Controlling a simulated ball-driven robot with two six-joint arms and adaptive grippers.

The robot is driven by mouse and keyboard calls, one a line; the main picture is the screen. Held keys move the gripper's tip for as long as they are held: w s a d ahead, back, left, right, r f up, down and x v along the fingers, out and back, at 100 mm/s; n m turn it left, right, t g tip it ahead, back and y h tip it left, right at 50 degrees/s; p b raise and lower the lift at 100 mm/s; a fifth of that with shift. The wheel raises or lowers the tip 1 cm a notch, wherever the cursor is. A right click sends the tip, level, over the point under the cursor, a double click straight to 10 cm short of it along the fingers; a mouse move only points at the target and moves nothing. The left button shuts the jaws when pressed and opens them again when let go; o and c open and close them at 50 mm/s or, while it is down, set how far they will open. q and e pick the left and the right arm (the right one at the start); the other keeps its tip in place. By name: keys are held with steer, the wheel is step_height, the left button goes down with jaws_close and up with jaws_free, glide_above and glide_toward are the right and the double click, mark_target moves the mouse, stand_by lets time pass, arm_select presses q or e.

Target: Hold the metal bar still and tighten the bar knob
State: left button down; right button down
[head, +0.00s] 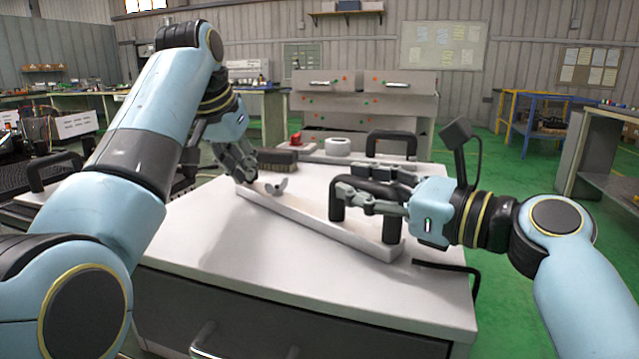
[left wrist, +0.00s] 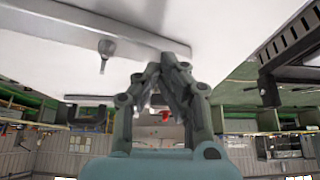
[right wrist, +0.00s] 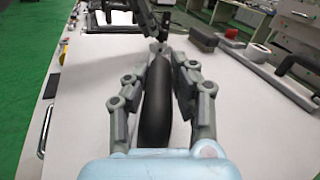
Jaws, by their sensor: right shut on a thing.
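The metal bar (head: 310,222) is a long pale bar lying diagonally on the white worktop. A black arched handle (head: 375,187) rises from its near right end. The small grey winged bar knob (head: 276,187) stands near its far left end and also shows in the left wrist view (left wrist: 107,47). My right gripper (head: 345,197) is shut on the black handle, which lies between its fingers in the right wrist view (right wrist: 154,100). My left gripper (head: 249,178) is by the bar's far end, beside the knob and apart from it. Its fingertips (left wrist: 165,65) are together with nothing visible between them.
A dark brush-like block (head: 277,160), a white ring-shaped roll (head: 338,146) and a red item (head: 296,139) are at the worktop's back. Another black handle (head: 391,136) stands behind the bar. The worktop (head: 215,270) in front of the bar is clear.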

arm_select(q)
steer(key=shift+w+a, duration=0.1)
steer(key=shift+w, duration=0.45)
stand_by(0.4)
steer(key=shift+a+f, duration=0.1)
steer(key=shift+a, duration=0.15)
stand_by(0.5)
steer(key=shift+a, duration=0.2)
steer(key=shift+w+a, duration=0.1)
steer(key=shift+w+a, duration=0.15)
stand_by(0.4)
steer(key=shift+s+a, duration=0.25)
steer(key=shift+s, duration=0.1)
step_height(320, 180, up, 6)
stand_by(0.3)
